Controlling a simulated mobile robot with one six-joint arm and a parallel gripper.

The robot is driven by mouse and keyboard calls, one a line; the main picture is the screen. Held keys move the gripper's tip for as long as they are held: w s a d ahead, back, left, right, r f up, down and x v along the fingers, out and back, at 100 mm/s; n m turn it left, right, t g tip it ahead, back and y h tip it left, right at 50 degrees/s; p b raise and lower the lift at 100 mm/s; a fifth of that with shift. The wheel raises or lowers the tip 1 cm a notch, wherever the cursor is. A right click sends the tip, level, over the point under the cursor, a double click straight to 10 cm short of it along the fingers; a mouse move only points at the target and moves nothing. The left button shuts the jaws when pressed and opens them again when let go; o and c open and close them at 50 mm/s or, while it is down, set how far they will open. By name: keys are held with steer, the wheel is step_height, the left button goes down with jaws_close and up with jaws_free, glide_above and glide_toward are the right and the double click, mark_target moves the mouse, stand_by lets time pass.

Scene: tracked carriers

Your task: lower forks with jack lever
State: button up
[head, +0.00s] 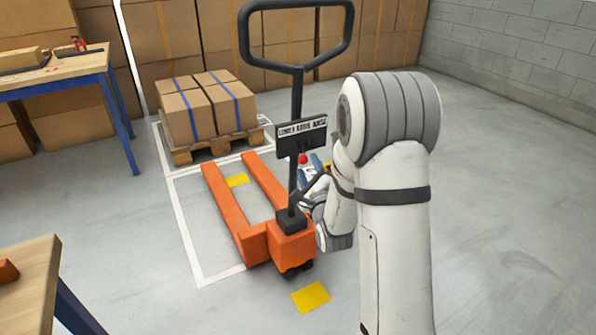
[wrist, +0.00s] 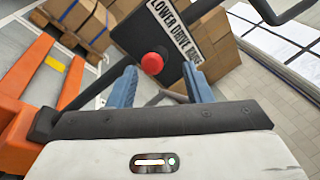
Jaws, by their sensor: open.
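The orange pallet jack (head: 266,243) stands on the floor with its two forks (head: 223,200) pointing toward a loaded pallet. Its upright dark handle ends in a large loop (head: 297,64). A black panel (head: 300,135) on the handle carries a white label, and a lever with a red knob (head: 303,159) sits just below the label. In the wrist view the red knob (wrist: 152,63) lies between the two blue fingers of my gripper (wrist: 158,72), which are apart on either side of it. I see no finger touching it. In the head view my arm partly hides the gripper.
Strapped boxes sit on a wooden pallet (head: 196,153) beyond the forks. A blue-legged workbench (head: 88,66) stands at the left, and another table (head: 35,262) is at the lower left. Stacked cartons line the back. Floor to the right is clear.

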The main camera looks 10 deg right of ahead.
mark_target(300, 155)
step_height(300, 155, down, 2)
steer(key=shift+s+m+t+b, duration=0.1)
steer(key=shift+m+t+b, duration=0.4)
steer(key=shift+m, duration=0.2)
steer(key=x, duration=0.7)
steer(key=shift+w+a+r+b, duration=0.15)
steer(key=shift+w+r+b, duration=0.1)
steer(key=shift+w+b, duration=0.1)
steer(key=shift+s, duration=0.1)
steer(key=shift+c, duration=0.2)
jaws_close()
steer(key=shift+a, duration=0.2)
steer(key=shift+y, duration=0.4)
